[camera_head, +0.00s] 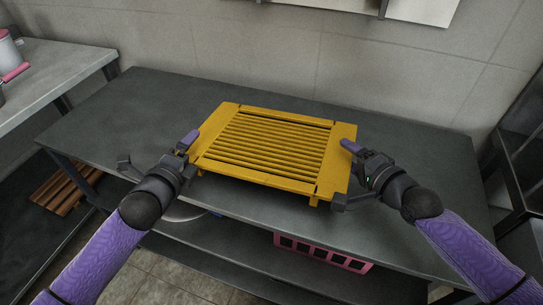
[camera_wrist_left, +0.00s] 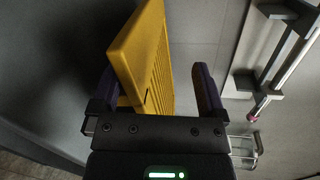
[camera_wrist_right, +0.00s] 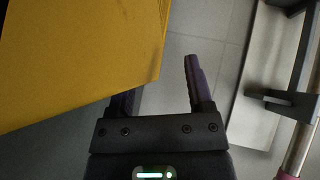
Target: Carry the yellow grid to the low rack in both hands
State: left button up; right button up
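The yellow grid (camera_head: 271,146), a slatted frame with short feet, sits on the dark worktop (camera_head: 100,120). My left gripper (camera_head: 190,144) is at its left end. In the left wrist view the grid's yellow end (camera_wrist_left: 140,55) lies between the two spread fingers, with a gap to the right finger. My right gripper (camera_head: 350,150) is at its right end. In the right wrist view the yellow end (camera_wrist_right: 80,50) covers part of the left finger, and the right finger stands clear. A low brown slatted rack (camera_head: 65,187) shows at lower left; I cannot tell if it is the task's rack.
A pink crate (camera_head: 322,252) sits on the shelf under the worktop. A grey table (camera_head: 50,70) with a white and pink container (camera_head: 9,50) stands at left. A dark frame (camera_head: 520,165) stands at right. The wall is close behind; the worktop beside the grid is clear.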

pick_arm(q)
jog(key=v, duration=1.1)
jog(key=shift+s, duration=0.35)
jog(key=shift+r, duration=0.1)
pick_arm(e)
jog(key=o, duration=0.5)
jog(key=shift+c, duration=0.2)
jog(key=v, duration=1.2)
pick_arm(q)
jog(key=shift+s, duration=0.1)
pick_arm(e)
jog(key=shift+s, duration=0.1)
